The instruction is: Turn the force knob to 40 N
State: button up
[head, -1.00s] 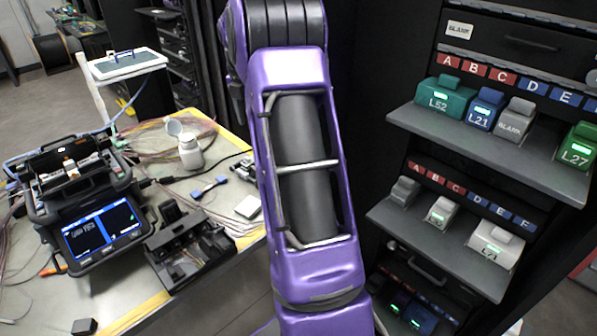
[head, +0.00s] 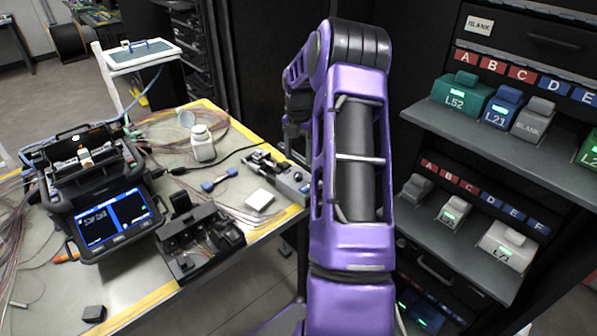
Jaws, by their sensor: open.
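I cannot make out a force knob or a 40 N mark in the head view. A small grey bench device (head: 280,178) lies at the right edge of the work table, partly hidden behind my purple arm. It has a small round part on top, too small to tell whether it is a knob. My gripper is not in view; only the upper links of my arm show, in the middle of the picture.
The work table (head: 125,285) has yellow edge strips. It holds a fusion splicer (head: 95,190) with a lit screen, a black tool holder (head: 195,240), a white bottle (head: 203,145) and loose fibres. A rack shelf (head: 520,150) with labelled modules stands at right.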

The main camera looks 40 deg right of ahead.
aim_at(298, 174)
notch_tip(298, 174, down, 6)
jog(key=shift+f, duration=0.2)
jog(key=shift+c, duration=0.2)
grip_shut()
